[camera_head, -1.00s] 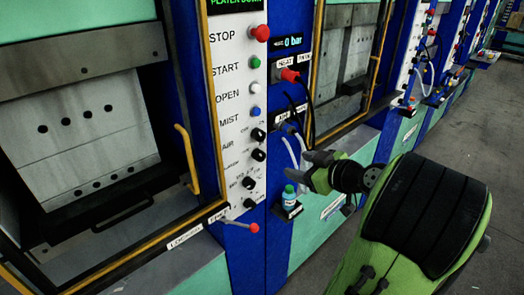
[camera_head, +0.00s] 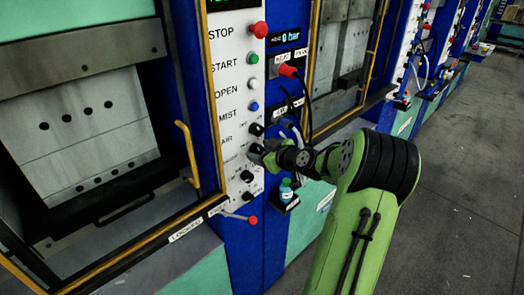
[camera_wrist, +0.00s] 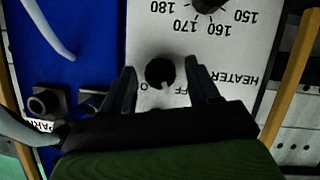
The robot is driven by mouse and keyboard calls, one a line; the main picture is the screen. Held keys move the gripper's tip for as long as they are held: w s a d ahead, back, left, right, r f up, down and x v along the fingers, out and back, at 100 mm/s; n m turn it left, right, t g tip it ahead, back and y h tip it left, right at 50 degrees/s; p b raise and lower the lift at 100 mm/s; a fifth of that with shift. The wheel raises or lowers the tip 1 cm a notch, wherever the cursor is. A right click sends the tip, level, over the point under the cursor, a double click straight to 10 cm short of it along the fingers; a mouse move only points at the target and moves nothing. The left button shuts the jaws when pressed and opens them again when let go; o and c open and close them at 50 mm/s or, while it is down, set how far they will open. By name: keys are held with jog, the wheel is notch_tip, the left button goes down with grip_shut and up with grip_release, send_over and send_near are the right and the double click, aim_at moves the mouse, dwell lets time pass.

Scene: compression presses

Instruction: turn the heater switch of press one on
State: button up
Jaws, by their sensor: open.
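The heater switch (camera_wrist: 160,71) is a round black knob on the white control panel (camera_wrist: 225,55) of the nearest press, in the upside-down wrist view. Its light pointer mark faces down in the picture, towards the partly hidden "HEATER", "OFF" lettering. My gripper (camera_wrist: 160,68) is open, with one finger on each side of the knob; visible gaps remain between fingers and knob. In the head view my gripper (camera_head: 262,153) is at the panel's right side, below the AIR knob (camera_head: 256,129), and covers part of the heater switch.
A temperature dial (camera_wrist: 208,4) adjoins the switch. In the head view, a red STOP button (camera_head: 260,29) and other buttons line the panel above. A small bottle (camera_head: 286,190) stands on a holder below my gripper. A red-knobbed lever (camera_head: 252,220) sticks out low. Floor to the right is clear.

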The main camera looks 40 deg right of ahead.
jog(key=c, duration=1)
jog(key=shift+c, duration=0.2)
jog(key=m+y+p, duration=0.1)
jog(key=m, duration=0.1)
jog(key=m+y+p, duration=0.1)
jog(key=m+y, duration=0.1)
jog(key=shift+d+m, duration=0.2)
jog(key=shift+m, duration=0.1)
jog(key=m+y+p, duration=0.2)
jog(key=m, duration=0.1)
jog(key=shift+d+m+y+p, duration=0.15)
jog(key=shift+m+y+p, duration=0.15)
jog(key=shift+y, duration=0.1)
jog(key=shift+f+t, duration=0.1)
jog(key=shift+t, duration=0.2)
jog(key=o, duration=1)
